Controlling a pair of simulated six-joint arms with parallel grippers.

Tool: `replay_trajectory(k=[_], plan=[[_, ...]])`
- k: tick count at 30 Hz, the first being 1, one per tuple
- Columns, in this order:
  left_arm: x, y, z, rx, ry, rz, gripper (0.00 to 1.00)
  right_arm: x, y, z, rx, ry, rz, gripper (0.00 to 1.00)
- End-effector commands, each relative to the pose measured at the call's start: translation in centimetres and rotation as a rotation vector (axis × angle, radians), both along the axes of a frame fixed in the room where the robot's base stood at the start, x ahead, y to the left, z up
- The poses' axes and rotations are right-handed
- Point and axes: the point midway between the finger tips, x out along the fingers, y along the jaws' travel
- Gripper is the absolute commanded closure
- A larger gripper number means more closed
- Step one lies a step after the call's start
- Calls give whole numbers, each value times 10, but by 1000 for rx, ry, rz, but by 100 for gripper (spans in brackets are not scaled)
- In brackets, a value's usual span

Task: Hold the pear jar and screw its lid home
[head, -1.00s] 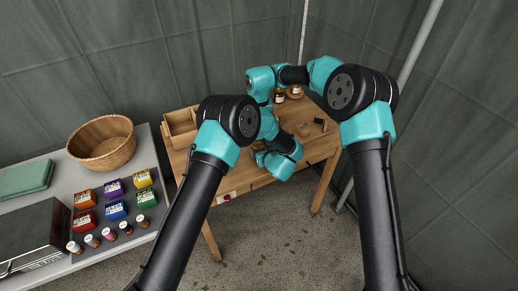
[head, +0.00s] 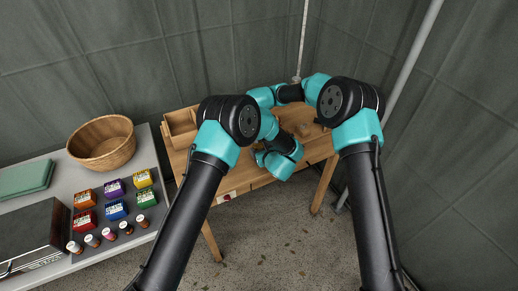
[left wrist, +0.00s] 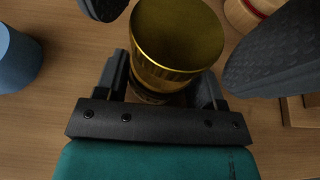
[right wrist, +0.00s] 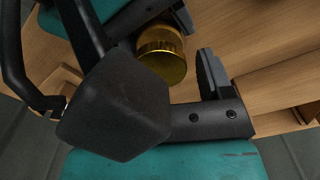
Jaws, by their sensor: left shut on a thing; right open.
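The pear jar shows mainly as its gold lid (left wrist: 178,38), on top of the jar in the left wrist view; the jar body is mostly hidden. The gold lid also shows in the right wrist view (right wrist: 161,56). My left gripper (left wrist: 165,85) is shut around the jar below the lid. In the head view my left gripper (head: 258,157) is low over the wooden table. My right gripper (right wrist: 175,90) is open, its fingers apart on either side of the lid. I cannot tell whether they touch it or how far the lid is seated.
The wooden table (head: 232,183) has a wooden divided box (head: 180,128) at its left. A blue round object (left wrist: 15,60) stands left of the jar in the left wrist view. A grey side table holds a wicker basket (head: 102,142), colored boxes and small jars.

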Motion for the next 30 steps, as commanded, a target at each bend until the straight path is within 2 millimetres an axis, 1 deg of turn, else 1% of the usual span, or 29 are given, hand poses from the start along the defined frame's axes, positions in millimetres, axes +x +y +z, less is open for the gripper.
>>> replay_trajectory(k=[2, 17, 20, 23, 30], plan=[[0, 0, 0, 0, 0, 0, 100, 0, 0, 0, 0, 0, 0, 28], [0, 0, 0, 0, 0, 0, 100, 0, 0, 0, 0, 0, 0, 76], [0, 0, 0, 0, 0, 0, 100, 0, 0, 0, 0, 0, -6, 76], [0, 0, 0, 0, 0, 0, 100, 0, 0, 0, 0, 0, -50, 77], [0, 0, 0, 0, 0, 0, 100, 0, 0, 0, 0, 0, -244, 77]])
